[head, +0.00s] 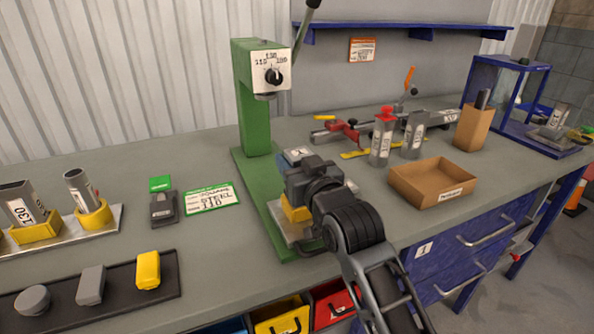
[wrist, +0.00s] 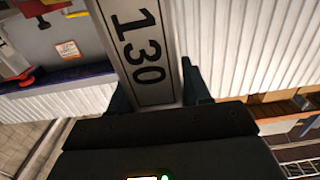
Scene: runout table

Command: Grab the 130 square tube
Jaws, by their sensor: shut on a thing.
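My gripper (head: 300,185) is at the green press (head: 256,120), above a yellow holder (head: 292,212) on the press base. In the wrist view my gripper (wrist: 158,88) is shut on a grey flat-sided tube (wrist: 145,50) marked 130, one finger on each side. In the head view my gripper and wrist hide most of this tube. Another square tube (head: 22,203), also marked 130, stands tilted in a yellow socket at the far left. A round tube (head: 80,188) stands beside it in a yellow ring.
A green card (head: 210,198) reads square, steel, 110. A dark tray (head: 115,290) holds a grey disc, a grey block and a yellow block. A cardboard box (head: 435,185) and upright tubes (head: 382,140) stand right of the press. Bare table lies between.

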